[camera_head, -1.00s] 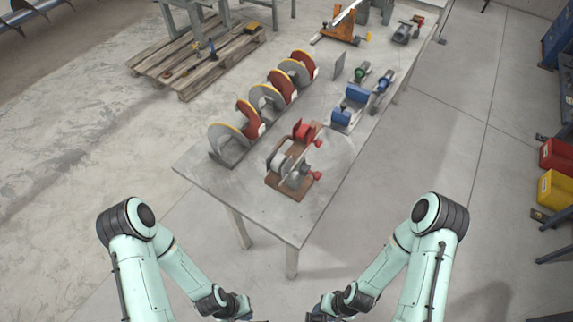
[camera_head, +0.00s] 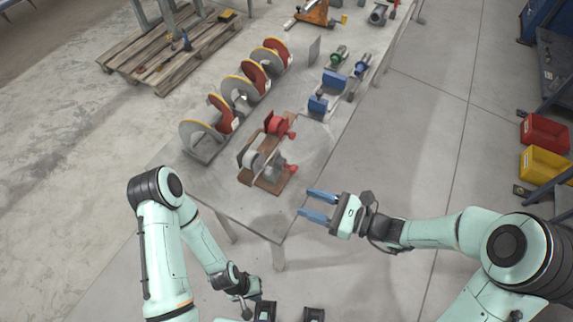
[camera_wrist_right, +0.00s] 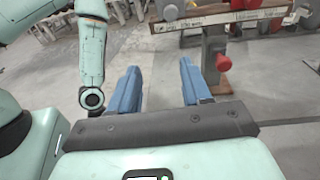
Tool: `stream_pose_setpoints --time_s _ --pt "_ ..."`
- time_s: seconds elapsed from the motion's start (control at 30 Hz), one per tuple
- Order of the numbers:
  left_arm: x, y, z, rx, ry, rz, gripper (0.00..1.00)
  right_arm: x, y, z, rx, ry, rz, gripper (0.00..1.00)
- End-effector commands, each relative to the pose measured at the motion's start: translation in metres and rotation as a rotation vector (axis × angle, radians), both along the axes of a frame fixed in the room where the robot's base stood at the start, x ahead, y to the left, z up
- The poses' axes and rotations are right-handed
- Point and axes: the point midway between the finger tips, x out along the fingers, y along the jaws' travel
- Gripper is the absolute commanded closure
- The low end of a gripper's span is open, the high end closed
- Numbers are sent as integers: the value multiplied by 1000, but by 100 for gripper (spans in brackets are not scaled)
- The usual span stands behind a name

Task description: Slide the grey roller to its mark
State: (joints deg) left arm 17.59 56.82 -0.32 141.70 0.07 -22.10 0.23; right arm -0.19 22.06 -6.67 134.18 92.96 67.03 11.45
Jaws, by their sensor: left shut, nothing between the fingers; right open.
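The grey roller (camera_head: 256,160) sits on a rust-brown wooden-looking stand (camera_head: 264,183) near the front of the table, beside a red roller (camera_head: 276,124). Two red knobs (camera_head: 292,168) stick out on the stand's right side. My right gripper (camera_head: 305,205) is open and empty, with blue fingers pointing left toward the table's front right edge, apart from the stand. In the right wrist view the open fingers (camera_wrist_right: 160,80) point toward the stand's edge and a red knob (camera_wrist_right: 223,62). My left gripper (camera_head: 250,312) is low at the bottom edge, mostly cut off.
Grey and red discs with yellow rims (camera_head: 205,135) stand in a row along the table's left side. The table's front (camera_head: 230,200) is bare. Red and yellow bins (camera_head: 545,165) are far right.

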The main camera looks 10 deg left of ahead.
Motion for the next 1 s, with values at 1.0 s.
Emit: stream_pose_setpoints --time_s 1.0 --pt "14 0 22 0 -16 0 100 59 121 29 93 -29 -59 52"
